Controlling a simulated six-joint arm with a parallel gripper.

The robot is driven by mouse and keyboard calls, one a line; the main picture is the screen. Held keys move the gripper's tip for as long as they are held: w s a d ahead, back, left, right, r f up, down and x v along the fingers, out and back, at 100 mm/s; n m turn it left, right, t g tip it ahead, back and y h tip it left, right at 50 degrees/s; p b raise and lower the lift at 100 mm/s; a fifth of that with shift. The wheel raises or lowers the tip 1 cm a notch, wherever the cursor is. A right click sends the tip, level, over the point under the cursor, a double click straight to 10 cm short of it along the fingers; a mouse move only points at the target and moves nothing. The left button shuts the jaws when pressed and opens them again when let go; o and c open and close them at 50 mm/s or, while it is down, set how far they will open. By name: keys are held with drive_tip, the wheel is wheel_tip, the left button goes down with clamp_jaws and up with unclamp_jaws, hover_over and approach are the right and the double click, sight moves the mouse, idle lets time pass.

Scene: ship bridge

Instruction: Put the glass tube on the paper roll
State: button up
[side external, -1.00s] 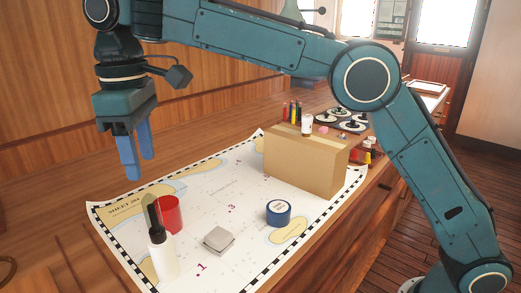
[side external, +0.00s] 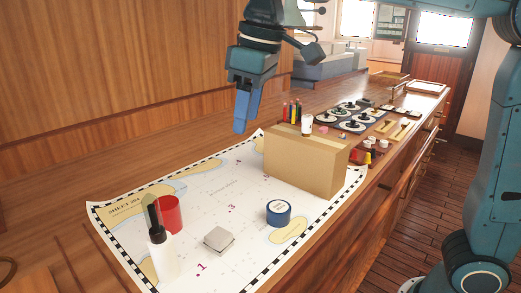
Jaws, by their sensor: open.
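The roll stands upright on the chart at the front left. My gripper (side external: 240,131) is open and empty, pointing down, high up and well away from the tube, near the back edge of the chart and left of the cardboard box.
On the chart (side external: 205,195) stand a red cup (side external: 171,215) just behind the roll, a grey block (side external: 218,240), a blue tape roll (side external: 278,212) and a large cardboard box (side external: 300,165). A small white jar (side external: 307,125) stands on the box. The chart's middle is clear.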

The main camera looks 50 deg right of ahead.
drive_tip(key=s+d+f+m+t, duration=0.1)
drive_tip(key=s+d+f, duration=0.3)
drive_tip(key=s, duration=0.2)
drive_tip(key=s+d+f+m+t, duration=0.1)
drive_tip(key=s+d+f+m, duration=0.1)
drive_tip(key=s+d+f, duration=0.2)
drive_tip(key=s+d+f+m+t, duration=0.1)
drive_tip(key=s+d+f, duration=0.3)
drive_tip(key=s, duration=0.5)
drive_tip(key=shift+s+d+m+h, duration=0.4)
drive_tip(key=shift+d+m, duration=0.05)
drive_tip(key=shift+m, duration=0.15)
